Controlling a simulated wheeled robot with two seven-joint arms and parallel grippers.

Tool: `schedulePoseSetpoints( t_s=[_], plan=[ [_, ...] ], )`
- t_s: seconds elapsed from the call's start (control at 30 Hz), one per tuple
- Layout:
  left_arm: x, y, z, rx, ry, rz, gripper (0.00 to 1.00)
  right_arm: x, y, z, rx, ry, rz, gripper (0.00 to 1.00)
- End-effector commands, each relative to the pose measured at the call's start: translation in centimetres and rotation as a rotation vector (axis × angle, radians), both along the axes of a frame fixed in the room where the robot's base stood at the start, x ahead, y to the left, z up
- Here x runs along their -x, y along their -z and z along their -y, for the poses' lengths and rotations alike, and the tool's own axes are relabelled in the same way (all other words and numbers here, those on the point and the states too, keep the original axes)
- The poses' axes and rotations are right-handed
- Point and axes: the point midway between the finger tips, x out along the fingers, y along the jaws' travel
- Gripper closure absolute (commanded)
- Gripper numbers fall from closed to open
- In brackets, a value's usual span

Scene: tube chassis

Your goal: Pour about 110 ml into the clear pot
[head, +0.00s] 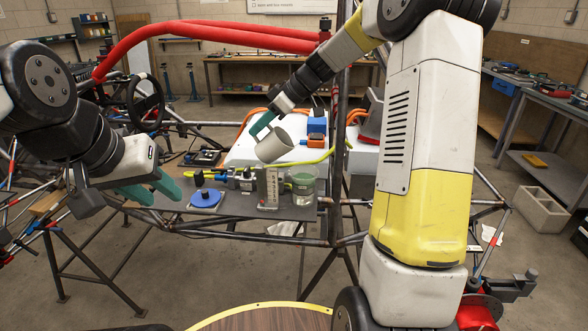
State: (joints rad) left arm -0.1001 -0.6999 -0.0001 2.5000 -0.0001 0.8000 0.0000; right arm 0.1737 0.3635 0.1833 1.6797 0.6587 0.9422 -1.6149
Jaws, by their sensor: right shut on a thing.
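My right gripper (263,124) is shut on a grey cup (274,146). It holds the cup tilted above the tray, up and to the left of the clear pot. I see no stream leaving the cup, and its contents are hidden. The clear pot (303,191) stands upright at the tray's right end. A greenish band shows near its top and clear liquid or glass below; the level is hard to tell. My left gripper (150,192) is at the tray's left side, its teal fingers apart and nothing between them.
The grey tray (232,222) rests on the tube chassis. A grey marked block (268,188) stands just left of the pot. A blue disc with a black knob (206,198) lies further left. An upright chassis tube (339,150) rises close to the pot's right.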

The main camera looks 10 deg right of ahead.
Motion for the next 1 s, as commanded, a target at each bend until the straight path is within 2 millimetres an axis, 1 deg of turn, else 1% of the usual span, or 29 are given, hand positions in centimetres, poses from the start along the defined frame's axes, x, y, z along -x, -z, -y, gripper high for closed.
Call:
schedulePoseSetpoints(
  t_s=[0.13, 0.5, 1.0],
  plan=[
    [0.0, 0.0, 0.0, 0.000, 0.000, 0.000, 0.64, -0.1, 0.0, -0.4, 0.035, -0.002, -0.013, 1.00],
    [0.0, 0.0, 0.0, 0.000, 0.000, 0.000, 0.64, -0.9, 0.2, -2.4, 0.221, 0.002, -0.080, 1.00],
    [0.0, 0.0, 0.0, 0.000, 0.000, 0.000, 0.64, -0.9, 0.2, -2.6, 0.241, 0.002, -0.089, 1.00]
  ],
)
